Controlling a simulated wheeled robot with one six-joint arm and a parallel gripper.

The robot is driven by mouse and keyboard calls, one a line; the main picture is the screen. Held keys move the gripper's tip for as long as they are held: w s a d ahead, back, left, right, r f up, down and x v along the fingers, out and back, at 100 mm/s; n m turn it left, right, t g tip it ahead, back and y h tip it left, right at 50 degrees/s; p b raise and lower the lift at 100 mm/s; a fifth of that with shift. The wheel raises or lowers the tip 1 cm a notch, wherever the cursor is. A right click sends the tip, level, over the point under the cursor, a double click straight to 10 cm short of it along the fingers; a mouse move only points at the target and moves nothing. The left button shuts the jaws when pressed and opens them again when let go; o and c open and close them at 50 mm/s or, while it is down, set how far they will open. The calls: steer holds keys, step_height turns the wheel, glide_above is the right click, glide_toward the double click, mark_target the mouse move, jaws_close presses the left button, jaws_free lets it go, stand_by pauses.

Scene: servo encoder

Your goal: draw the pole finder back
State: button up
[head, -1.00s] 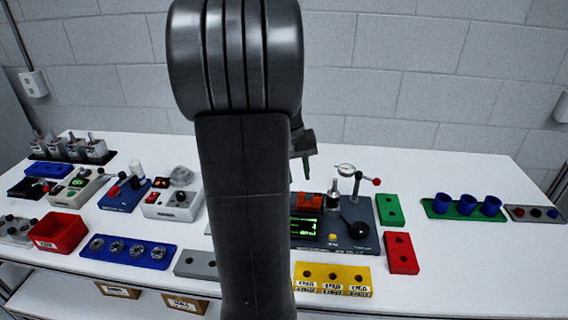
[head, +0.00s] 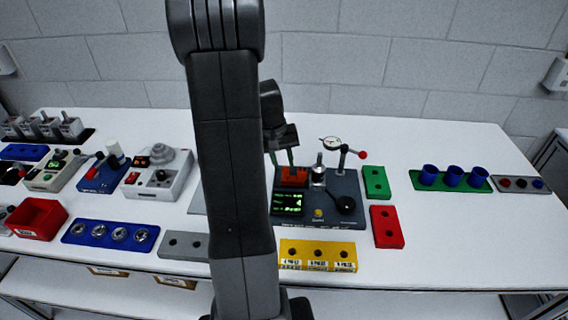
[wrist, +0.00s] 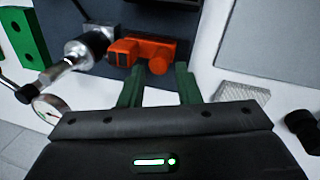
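A dark test station (head: 345,186) with a lit green screen (head: 287,202) stands right of my arm. An orange-red block (head: 293,176) sits on it behind the screen; it may be the pole finder, but I cannot tell for sure. The block also shows in the wrist view (wrist: 130,50). My gripper (head: 280,157) is above and just behind this block. A silver spindle (head: 319,171) stands right of the block.
A dial gauge (head: 331,143) and a red-knobbed lever (head: 362,155) rise at the station's right rear. A black knob (head: 345,204) is at its right. Green (head: 376,182) and red (head: 387,227) blocks flank it; a yellow block (head: 318,255) lies in front. The right foreground table is clear.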

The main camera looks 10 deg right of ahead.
steer(key=shift+d+f, duration=0.2)
steer(key=shift+f, duration=0.8)
